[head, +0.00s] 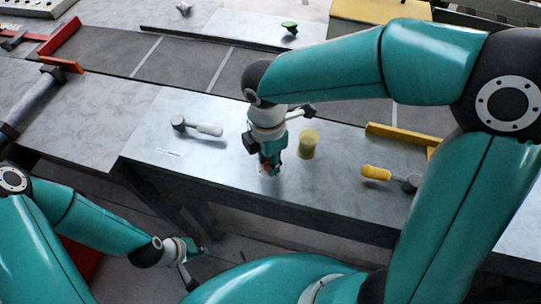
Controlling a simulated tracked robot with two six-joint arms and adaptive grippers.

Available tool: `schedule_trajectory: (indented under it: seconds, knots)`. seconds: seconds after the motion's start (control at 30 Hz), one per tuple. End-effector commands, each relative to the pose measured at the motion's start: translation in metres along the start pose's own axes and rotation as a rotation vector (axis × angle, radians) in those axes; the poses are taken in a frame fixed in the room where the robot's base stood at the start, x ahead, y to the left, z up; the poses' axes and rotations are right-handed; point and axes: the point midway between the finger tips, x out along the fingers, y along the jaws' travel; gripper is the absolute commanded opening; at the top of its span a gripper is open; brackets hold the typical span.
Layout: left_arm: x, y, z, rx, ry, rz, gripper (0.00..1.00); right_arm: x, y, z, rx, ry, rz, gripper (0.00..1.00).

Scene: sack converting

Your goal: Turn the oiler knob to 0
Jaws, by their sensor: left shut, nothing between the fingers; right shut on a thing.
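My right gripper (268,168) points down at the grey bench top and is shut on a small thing. That thing looks like the oiler knob, of which only a little red and white (262,170) shows at the fingertips. The fingers hide the rest, so its pointer and any 0 mark cannot be read. My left gripper (196,262) is low at the bottom left, in front of the bench and apart from it. It is shut and empty.
A yellow cylinder (308,143) stands just right of my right gripper. A grey-handled tool (205,129) lies to the left, a yellow-handled tool (377,173) to the right. A yellow bar (395,134) lies behind that.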

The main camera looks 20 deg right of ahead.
Motion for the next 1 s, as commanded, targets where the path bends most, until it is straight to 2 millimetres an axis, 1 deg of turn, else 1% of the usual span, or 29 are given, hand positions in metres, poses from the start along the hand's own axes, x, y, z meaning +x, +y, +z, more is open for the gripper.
schedule_trajectory:
  seconds: [0.03, 0.3, 0.8, 0.83, 0.97, 1.0]
  knots:
    - [-0.0012, 0.0005, 0.0000, 0.000, 0.000, 0.000, 0.00, 0.0024, -0.0041, 0.0007, -0.029, -0.005, -0.016, 0.00]
    - [-0.0034, 0.0012, 0.0000, 0.000, 0.000, 0.000, 0.00, 0.0030, -0.0041, 0.0007, -0.127, -0.008, -0.015, 0.00]
    - [-0.0036, 0.0013, 0.0000, 0.000, 0.000, 0.000, 0.00, 0.0034, -0.0041, 0.0007, -0.149, -0.008, -0.015, 0.00]
    - [-0.0036, 0.0013, 0.0000, 0.000, 0.000, 0.000, 0.00, 0.0034, -0.0041, 0.0007, -0.149, -0.008, -0.015, 0.30]
    - [-0.0036, 0.0013, 0.0000, 0.000, 0.000, 0.000, 0.00, 0.0028, -0.0034, 0.0005, -0.148, -0.008, -0.012, 0.51]
    - [-0.0036, 0.0013, 0.0000, 0.000, 0.000, 0.000, 0.00, 0.0024, -0.0031, 0.0004, -0.148, -0.008, -0.011, 0.53]
